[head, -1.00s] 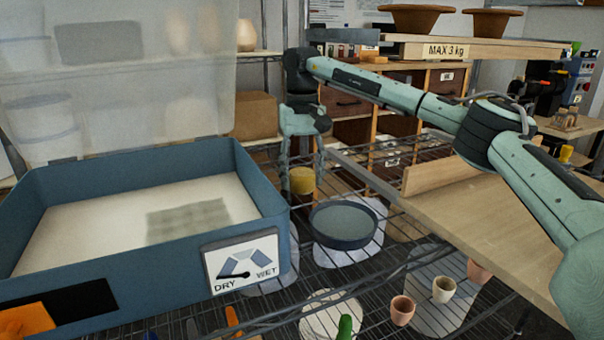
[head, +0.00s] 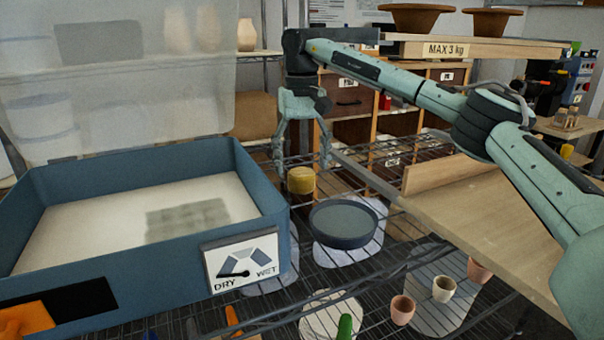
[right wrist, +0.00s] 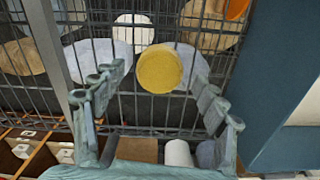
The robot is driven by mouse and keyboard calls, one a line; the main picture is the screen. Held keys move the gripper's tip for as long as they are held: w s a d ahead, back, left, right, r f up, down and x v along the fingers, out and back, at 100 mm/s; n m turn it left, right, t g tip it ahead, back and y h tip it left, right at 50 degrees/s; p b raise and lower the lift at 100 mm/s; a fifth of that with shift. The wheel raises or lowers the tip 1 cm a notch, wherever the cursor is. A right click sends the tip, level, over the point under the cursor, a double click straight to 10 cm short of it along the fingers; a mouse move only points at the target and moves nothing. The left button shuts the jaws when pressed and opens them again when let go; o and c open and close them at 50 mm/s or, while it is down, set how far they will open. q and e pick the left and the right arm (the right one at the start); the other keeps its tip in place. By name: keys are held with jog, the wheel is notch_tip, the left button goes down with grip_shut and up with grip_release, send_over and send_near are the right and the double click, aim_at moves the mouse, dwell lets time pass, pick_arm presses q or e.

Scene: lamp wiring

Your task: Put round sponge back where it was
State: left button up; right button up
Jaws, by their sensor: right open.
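The round yellow sponge (head: 301,181) sits on the wire rack, just left of and behind a round grey-blue dish (head: 343,222) and right of the blue bin. My right gripper (head: 302,166) points down over the sponge with its fingers spread wide. In the right wrist view the sponge (right wrist: 160,68) shows whole between and beyond the open fingertips (right wrist: 160,78), with gaps at both sides. It looks free of the fingers. My left gripper is not in view.
The blue bin (head: 130,268) with a raised clear lid and a DRY/WET dial stands at left. A wooden board (head: 490,210) lies at right. Small pots (head: 443,289) stand at the lower right. A shelf marked MAX 3 kg (head: 432,50) is behind my right arm.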

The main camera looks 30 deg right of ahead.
aim_at(302, 172)
notch_tip(302, 172, up, 9)
dwell(0.3)
dwell(0.4)
